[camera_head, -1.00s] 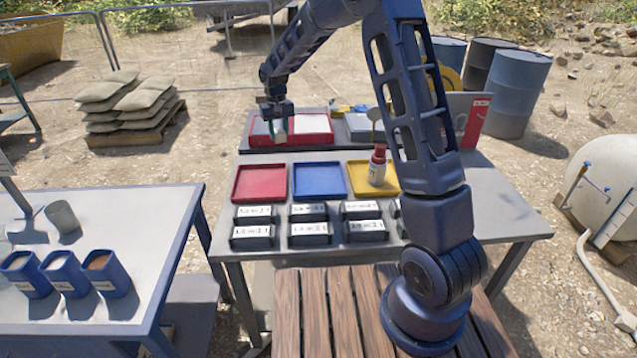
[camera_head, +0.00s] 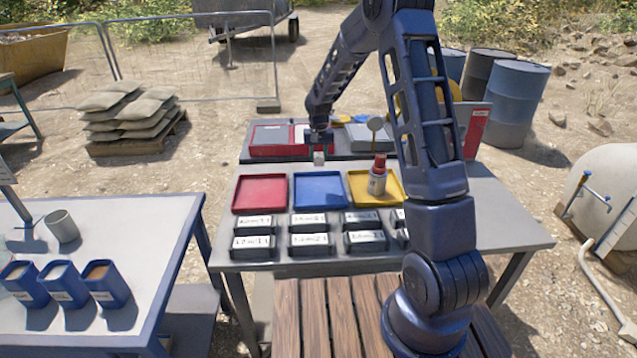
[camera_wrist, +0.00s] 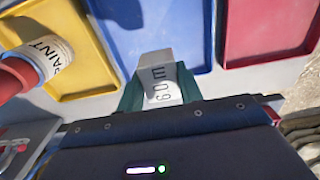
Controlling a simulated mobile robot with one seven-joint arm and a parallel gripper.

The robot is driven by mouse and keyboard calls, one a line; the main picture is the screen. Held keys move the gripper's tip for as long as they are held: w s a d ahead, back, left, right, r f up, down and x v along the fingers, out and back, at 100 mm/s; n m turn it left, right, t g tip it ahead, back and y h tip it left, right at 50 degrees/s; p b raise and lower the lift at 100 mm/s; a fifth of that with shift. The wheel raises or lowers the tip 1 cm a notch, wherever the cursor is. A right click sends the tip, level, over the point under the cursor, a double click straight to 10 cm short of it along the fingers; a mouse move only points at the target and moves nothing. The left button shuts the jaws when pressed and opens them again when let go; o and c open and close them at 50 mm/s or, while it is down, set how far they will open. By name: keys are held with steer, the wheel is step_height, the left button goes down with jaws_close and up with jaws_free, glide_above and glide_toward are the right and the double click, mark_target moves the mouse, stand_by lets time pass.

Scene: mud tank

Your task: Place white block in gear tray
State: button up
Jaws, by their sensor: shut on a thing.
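A small white block with dark lettering on its side (camera_wrist: 158,76) is held between the teal fingertips of my gripper (camera_wrist: 157,96) in the wrist view. In the head view my gripper (camera_head: 319,152) points down with the white block (camera_head: 319,159) below it, just behind the blue tray (camera_head: 320,203). In the wrist view the blue tray (camera_wrist: 202,30) lies beyond the block. A red tray (camera_head: 260,194) is to the left of the blue tray and a yellow tray (camera_head: 394,199) to the right. No label shows which one is the gear tray.
A red and white paint bottle (camera_head: 377,179) stands on the yellow tray. Several black labelled boxes (camera_head: 309,243) line the table front. A red case with grey compartments (camera_head: 272,138) sits behind. The red and blue trays look empty.

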mark_target(318, 188)
step_height(318, 188, down, 12)
steer(key=shift+r, duration=0.1)
stand_by(0.5)
steer(key=o, duration=1)
steer(key=shift+f, duration=0.2)
steer(key=shift+r, duration=0.1)
